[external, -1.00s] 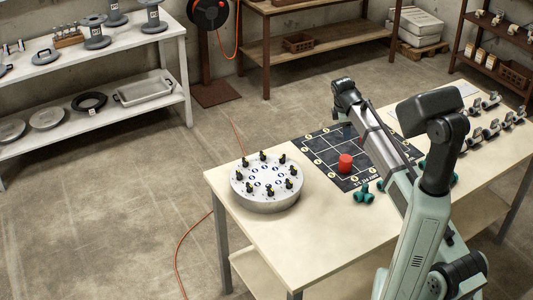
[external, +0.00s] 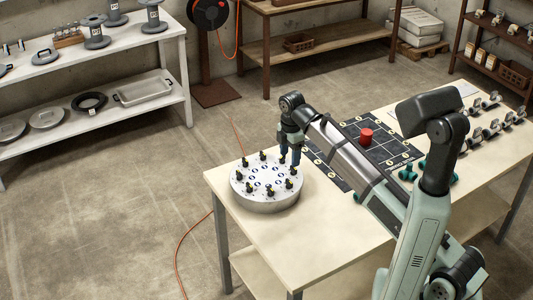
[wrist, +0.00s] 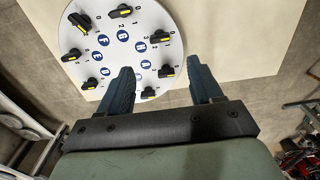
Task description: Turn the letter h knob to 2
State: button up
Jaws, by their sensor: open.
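A round white panel (external: 265,202) sits on the near left of the table and carries a ring of black knobs with yellow marks. Blue letter discs and small numbers show beside the knobs in the wrist view.
Other knobs stand close around the ring, such as one at the upper right (wrist: 160,37). A dark gridded mat (external: 395,150) with a red cylinder (external: 366,137) lies behind my arm. Teal fittings (external: 408,173) stand beside it. The table front is clear.

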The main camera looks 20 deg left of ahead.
aim_at(289, 181)
notch_tip(289, 181, down, 12)
jog(key=shift+r, duration=0.25)
dwell(0.3)
jog(key=shift+c, duration=0.3)
jog(key=c, duration=1)
